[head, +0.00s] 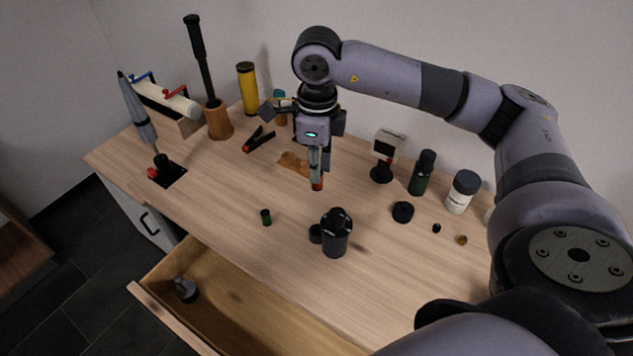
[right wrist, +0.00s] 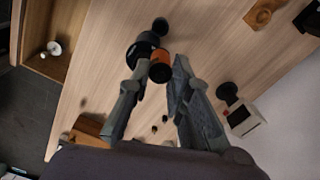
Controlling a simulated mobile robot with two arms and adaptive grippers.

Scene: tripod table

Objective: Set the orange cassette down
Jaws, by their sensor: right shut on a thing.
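The orange cassette (head: 317,184) is a small orange cylinder with a dark end. My right gripper (head: 316,168) points down over the middle of the table (head: 220,185) and is shut on it. In the right wrist view the cassette (right wrist: 160,58) shows between the fingertips of the right gripper (right wrist: 158,74), with its dark end toward the camera. It appears held above the tabletop; any gap beneath it is hard to judge. My left gripper is not in view.
A dark bottle (head: 423,172), a white jar (head: 462,191) and a black cap (head: 403,212) are at right. An open drawer (head: 235,308) extends in front. Bare wood lies left of centre.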

